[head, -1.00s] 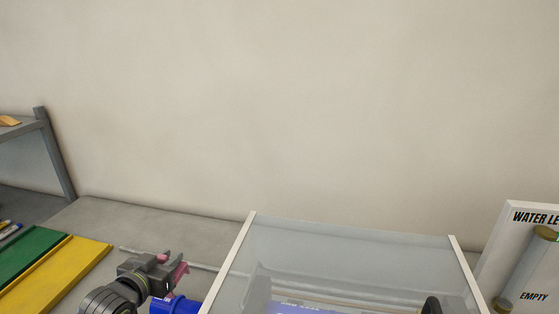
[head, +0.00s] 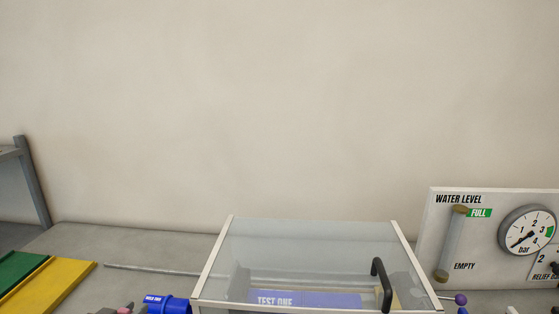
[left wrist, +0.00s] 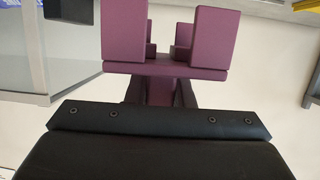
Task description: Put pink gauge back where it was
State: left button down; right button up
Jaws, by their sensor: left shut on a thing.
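The pink gauge shows in the left wrist view as a dark pink-purple blocky piece (left wrist: 165,68), with upright blocks, just beyond the black gripper body. My left gripper (head: 108,311) is shut on it. The rest is cut off by the frame. My right gripper is not in view. I cannot tell which spot the gauge came from.
A green board (head: 20,268) and a yellow board (head: 50,285) lie at left. A water level panel (head: 450,225) with a dial (head: 527,232) stands at right.

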pick_arm(q)
jog(key=s+d+m+g+h, duration=0.1)
jog(key=s+d+m+h, duration=0.3)
jog(key=s+d, duration=0.6)
jog(key=shift+s+d+r+h+b, duration=0.15)
jog(key=shift+d+h+b, duration=0.3)
jog(key=shift+d+h, duration=0.2)
